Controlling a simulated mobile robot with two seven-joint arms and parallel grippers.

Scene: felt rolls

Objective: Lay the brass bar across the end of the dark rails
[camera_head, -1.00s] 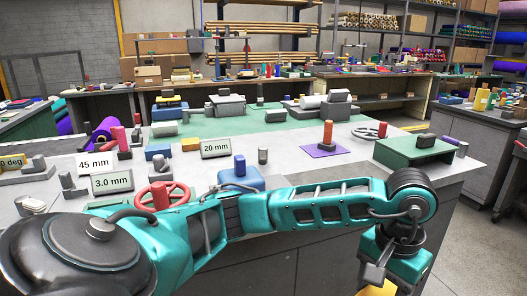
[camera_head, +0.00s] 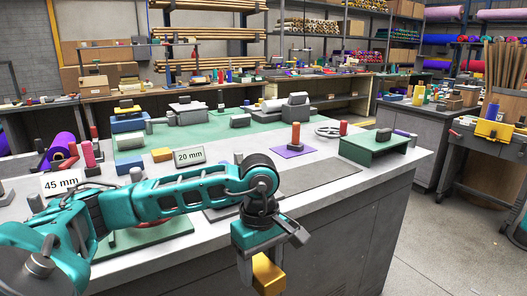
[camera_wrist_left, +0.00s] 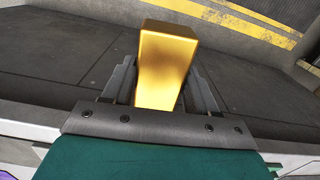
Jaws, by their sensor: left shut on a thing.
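My left gripper (camera_head: 258,252) points down beyond the front edge of the bench. It is shut on the brass bar (camera_head: 268,276), a gold-coloured block that hangs below the jaws, in front of the bench's grey side. In the left wrist view the brass bar (camera_wrist_left: 166,62) sits between the two dark fingers, with the floor beyond it. I cannot make out the dark rails for certain in either view. My left arm covers part of the bench top. My right gripper is not in view.
The grey bench (camera_head: 375,172) holds a green stand (camera_head: 375,148), an orange post on a purple square (camera_head: 294,149), a handwheel (camera_head: 328,131) and a 20 mm sign (camera_head: 189,156). A flat dark grey patch (camera_head: 320,178) near the front edge is bare. Open floor lies at right.

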